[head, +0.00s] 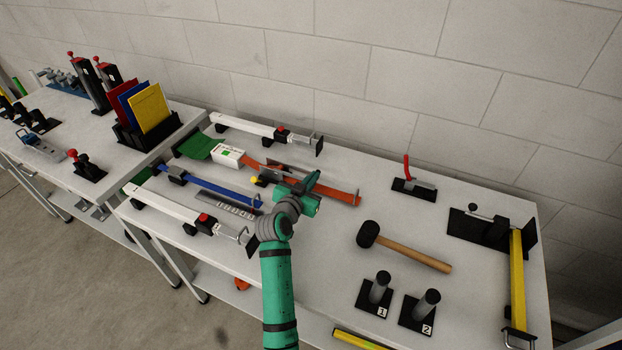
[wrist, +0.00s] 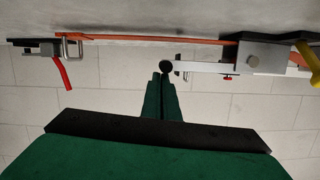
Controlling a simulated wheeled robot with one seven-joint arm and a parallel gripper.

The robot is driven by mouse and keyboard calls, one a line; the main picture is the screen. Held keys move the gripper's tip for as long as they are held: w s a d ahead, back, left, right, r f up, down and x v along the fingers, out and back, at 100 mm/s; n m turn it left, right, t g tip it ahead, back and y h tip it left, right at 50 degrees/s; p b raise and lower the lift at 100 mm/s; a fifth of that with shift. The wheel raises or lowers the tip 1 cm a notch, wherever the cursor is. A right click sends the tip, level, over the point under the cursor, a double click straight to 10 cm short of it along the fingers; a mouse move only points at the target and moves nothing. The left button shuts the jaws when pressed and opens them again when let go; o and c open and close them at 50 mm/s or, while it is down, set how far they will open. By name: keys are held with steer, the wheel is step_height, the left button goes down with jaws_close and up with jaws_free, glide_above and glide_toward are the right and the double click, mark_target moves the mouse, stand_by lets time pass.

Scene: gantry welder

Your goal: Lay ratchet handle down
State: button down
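An orange bar or strap (head: 341,194) lies across the table, with a grey metal ratchet (head: 276,167) toward its left end. In the wrist view, which is upside down, the ratchet's metal body (wrist: 265,55) is at upper right. A yellow handle-like part (wrist: 308,54) slants away from it there; a small yellow end (head: 255,181) shows left of my wrist in the head view. My gripper (head: 312,178) is over the orange piece, right of the ratchet and apart from it. Its green fingers (wrist: 161,90) look together and hold nothing I can make out. My arm hides part of the ratchet.
White bar clamps lie behind (head: 243,126) and in front (head: 178,207); a blue bar (head: 225,193) is left of my wrist. A red-levered clamp (head: 414,186), mallet (head: 410,249) and numbered posts (head: 379,288) are at right. Bare tabletop lies between my gripper and the mallet.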

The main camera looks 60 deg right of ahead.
steer(key=shift+f, duration=0.2)
steer(key=s+a+r, duration=0.2)
steer(key=a+r, duration=0.4)
steer(key=a, duration=0.3)
steer(key=shift+s+a+r, duration=0.2)
steer(key=shift+a+r, duration=0.05)
steer(key=shift+r, duration=0.05)
